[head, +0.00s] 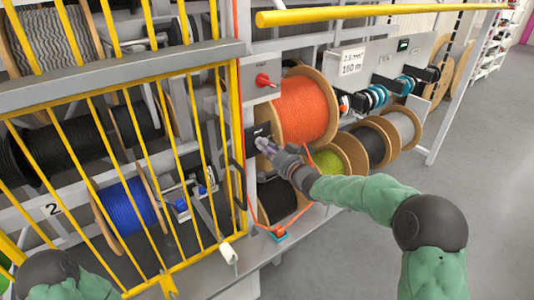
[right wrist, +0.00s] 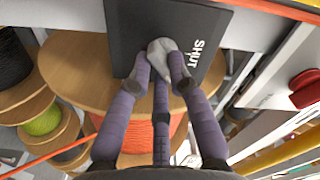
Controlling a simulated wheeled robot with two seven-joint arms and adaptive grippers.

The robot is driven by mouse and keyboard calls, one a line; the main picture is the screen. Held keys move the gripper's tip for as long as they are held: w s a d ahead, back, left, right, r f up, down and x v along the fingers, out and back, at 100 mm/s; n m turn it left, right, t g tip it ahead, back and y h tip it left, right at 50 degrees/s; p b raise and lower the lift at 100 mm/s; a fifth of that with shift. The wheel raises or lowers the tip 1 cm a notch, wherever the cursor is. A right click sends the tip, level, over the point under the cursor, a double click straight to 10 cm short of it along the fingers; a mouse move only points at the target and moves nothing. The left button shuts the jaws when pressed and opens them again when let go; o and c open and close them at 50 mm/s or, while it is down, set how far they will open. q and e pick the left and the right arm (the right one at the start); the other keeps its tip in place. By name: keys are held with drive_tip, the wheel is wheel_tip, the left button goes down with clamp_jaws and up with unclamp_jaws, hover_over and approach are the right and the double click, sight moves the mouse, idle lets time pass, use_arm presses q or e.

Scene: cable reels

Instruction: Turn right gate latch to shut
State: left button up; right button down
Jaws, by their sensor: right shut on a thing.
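The right gate latch is a light grey knob (right wrist: 163,48) on a dark plate (right wrist: 135,22), which carries the word SHUT in white to the right of the knob in the right wrist view. In the head view the dark plate (head: 257,130) sits on the grey post beside the orange reel. My right gripper (head: 266,145) reaches up to this plate. In the right wrist view its purple fingers (right wrist: 161,66) close around the knob and cover part of it. The latch's exact angle is hard to read. My left gripper is out of view.
The yellow barred gate (head: 113,120) stands at the left, in front of black and blue reels. An orange reel (head: 301,108) is right behind my right gripper. A red switch (head: 264,80) is above the latch. Grey floor (head: 480,180) is free at the right.

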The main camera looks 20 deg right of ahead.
drive_tip(key=shift+n+b, duration=2.9)
drive_tip(key=shift+n, duration=2)
drive_tip(key=c, duration=1.1)
unclamp_jaws()
drive_tip(key=shift+d+r, duration=0.1)
drive_tip(key=shift+c, duration=0.2)
drive_tip(key=v, duration=1.2)
